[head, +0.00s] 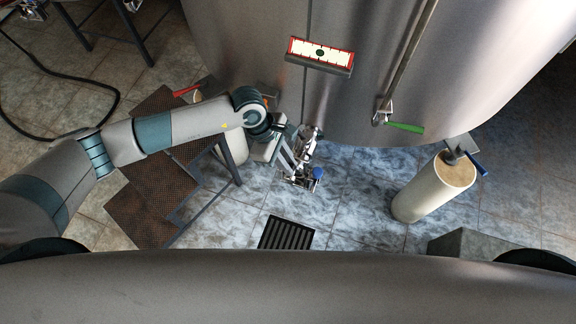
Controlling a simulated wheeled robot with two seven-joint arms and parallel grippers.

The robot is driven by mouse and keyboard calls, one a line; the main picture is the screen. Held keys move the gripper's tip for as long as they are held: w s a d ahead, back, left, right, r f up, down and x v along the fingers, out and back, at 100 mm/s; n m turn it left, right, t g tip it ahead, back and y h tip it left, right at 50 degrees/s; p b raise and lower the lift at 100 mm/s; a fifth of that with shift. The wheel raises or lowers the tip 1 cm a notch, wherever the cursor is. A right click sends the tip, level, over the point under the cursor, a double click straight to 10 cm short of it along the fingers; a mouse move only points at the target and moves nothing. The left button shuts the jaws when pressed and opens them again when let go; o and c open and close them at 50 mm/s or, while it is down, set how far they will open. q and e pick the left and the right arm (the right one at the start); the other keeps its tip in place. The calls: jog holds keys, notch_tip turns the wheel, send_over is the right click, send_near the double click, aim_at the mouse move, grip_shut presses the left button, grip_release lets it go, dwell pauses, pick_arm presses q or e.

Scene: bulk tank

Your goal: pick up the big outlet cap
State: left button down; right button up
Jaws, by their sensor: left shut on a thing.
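My left gripper (306,178) reaches in from the left and points down in front of the steel tank. My right gripper is not in view.
The big steel tank (240,45) fills the back, with a red-framed gauge (320,52) and a green handle (405,127). A pale post (432,192) with a blue handle (478,163) stands right. A floor drain (286,234) lies in front; brown grated steps (140,213) stand left.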

pick_arm(q)
notch_tip(320, 180, up, 8)
jog(key=p, duration=0.2)
jog(key=shift+f+p, duration=0.2)
jog(key=shift+p, duration=0.1)
jog(key=s+a+f+m+g+y+b, duration=0.1)
jog(key=a+m+y+b, duration=0.1)
jog(key=a+m+b, duration=0.3)
jog(key=s+a+f+m+g+y+b, duration=0.2)
jog(key=a+m+b, duration=0.4)
jog(key=a, duration=0.8)
jog(key=m, duration=0.3)
jog(key=shift+s+a, duration=0.15)
jog(key=shift+a, duration=0.05)
